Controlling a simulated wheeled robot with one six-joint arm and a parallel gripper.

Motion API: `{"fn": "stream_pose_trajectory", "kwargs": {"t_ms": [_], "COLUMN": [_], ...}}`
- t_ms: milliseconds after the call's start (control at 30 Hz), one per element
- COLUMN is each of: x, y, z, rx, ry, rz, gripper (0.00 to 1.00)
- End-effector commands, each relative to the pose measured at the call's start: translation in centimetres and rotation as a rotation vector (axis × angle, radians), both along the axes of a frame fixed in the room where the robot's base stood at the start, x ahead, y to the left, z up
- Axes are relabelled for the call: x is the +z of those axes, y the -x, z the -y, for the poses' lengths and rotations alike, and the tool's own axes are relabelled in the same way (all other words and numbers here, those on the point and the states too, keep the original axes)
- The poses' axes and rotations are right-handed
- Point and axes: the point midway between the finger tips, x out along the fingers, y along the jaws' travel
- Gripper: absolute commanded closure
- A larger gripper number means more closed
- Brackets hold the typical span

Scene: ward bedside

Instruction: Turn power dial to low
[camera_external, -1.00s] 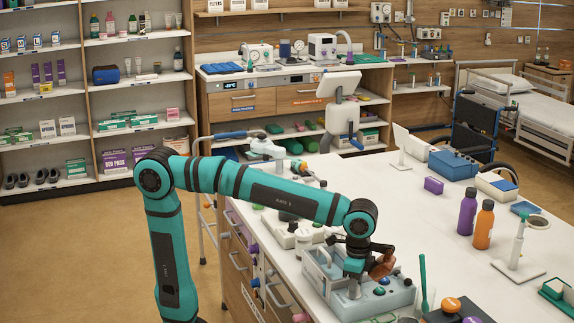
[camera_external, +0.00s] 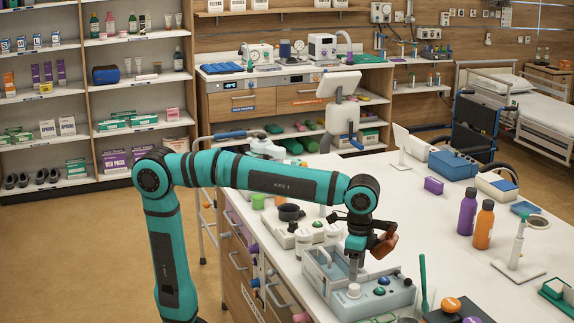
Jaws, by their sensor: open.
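A pale grey control unit (camera_external: 399,298) sits on the near part of the white counter.
A clear upright panel or handle (camera_external: 322,268) rises at the unit's left. A teal upright stick (camera_external: 423,283) stands to its right. Purple (camera_external: 468,212) and orange (camera_external: 484,225) bottles stand further right. White devices (camera_external: 310,234) sit behind the unit. The counter's middle is clear.

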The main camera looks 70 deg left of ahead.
Motion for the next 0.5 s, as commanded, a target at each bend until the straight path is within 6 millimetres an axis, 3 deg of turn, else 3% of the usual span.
{"fn": "stream_pose_trajectory", "kwargs": {"t_ms": [300,500], "x": [6.4,9.3], "y": [-0.1,-0.1], "z": [0.0,0.0], "rx": [0.000,0.000], "ry": [0.001,0.000], "rz": [0.001,0.000], "gripper": [0.48,0.48]}}
